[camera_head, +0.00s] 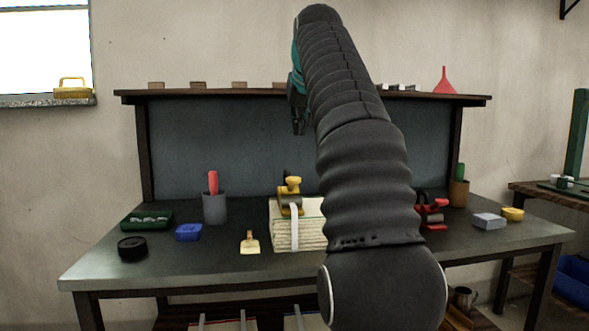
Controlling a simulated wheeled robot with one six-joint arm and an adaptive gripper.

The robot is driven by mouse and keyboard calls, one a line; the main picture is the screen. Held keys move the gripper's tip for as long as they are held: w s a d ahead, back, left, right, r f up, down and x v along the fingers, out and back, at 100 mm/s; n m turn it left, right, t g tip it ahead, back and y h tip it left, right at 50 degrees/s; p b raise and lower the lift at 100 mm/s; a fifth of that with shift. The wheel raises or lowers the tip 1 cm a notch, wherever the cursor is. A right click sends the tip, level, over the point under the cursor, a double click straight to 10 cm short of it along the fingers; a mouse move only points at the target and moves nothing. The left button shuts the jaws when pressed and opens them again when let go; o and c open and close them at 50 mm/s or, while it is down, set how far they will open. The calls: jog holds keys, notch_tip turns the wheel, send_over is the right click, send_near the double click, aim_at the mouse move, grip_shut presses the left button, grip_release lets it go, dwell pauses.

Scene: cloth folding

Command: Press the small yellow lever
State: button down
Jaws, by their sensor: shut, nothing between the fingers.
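A small yellow lever (292,183) tops a yellow and grey device (289,203) that sits on a stack of pale folded cloths (310,234) near the middle of the bench. A light strap-like strip hangs down the stack's front below the device. My gripper (298,131) is shut and empty. It points down in the air, above the lever in the picture and clear of it. My dark arm covers the right part of the stack and the bench behind it.
A shelf (220,91) spans the back. The left front is clear.

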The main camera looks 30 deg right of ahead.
send_over(294, 180)
notch_tip(294, 180, down, 8)
jog(key=shift+w+d+r, duration=0.1)
jog(key=shift+f, duration=1.65)
